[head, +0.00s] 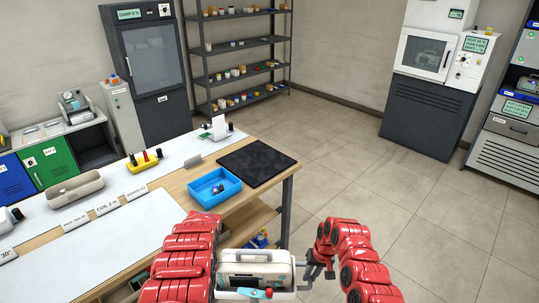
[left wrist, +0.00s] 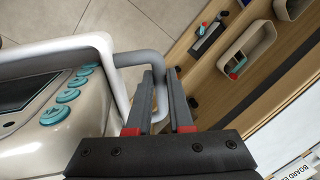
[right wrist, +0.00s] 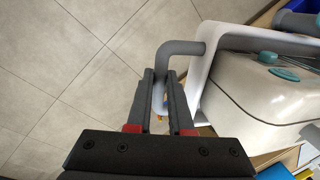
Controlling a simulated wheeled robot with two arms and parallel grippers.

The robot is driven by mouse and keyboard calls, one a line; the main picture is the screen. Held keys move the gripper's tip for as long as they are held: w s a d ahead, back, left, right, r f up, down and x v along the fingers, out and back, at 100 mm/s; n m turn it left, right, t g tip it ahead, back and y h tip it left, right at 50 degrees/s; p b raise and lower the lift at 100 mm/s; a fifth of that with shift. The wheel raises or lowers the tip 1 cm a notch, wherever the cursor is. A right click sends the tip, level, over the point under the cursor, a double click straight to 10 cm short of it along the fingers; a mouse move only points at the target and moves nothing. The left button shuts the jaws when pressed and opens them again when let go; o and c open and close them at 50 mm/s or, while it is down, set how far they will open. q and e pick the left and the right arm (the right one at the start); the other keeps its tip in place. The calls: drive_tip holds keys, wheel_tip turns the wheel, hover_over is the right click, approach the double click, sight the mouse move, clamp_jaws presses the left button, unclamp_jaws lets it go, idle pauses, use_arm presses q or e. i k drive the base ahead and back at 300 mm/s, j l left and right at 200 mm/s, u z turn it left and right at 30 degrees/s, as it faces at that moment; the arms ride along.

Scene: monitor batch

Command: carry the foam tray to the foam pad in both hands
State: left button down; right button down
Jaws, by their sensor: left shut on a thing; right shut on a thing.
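My left gripper (left wrist: 163,100) is shut on one grey handle. My right gripper (right wrist: 160,95) is shut on the opposite handle; it also shows in the head view (head: 312,268). The tray is held off the floor, in front of my body. The black foam pad (head: 257,163) lies bare on the table's far right corner.
A blue bin (head: 215,187) with small things in it sits on the table (head: 235,207), nearer than the pad. A yellow block with knobs (head: 146,161) and a beige open container (head: 75,188) stand further left. Open tiled floor (head: 400,200) lies right of the table.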

sight(256, 160)
drive_tip(key=i+l, duration=0.55)
drive_tip(key=l, duration=0.25)
drive_tip(key=i+l, duration=0.3)
drive_tip(key=l, duration=0.1)
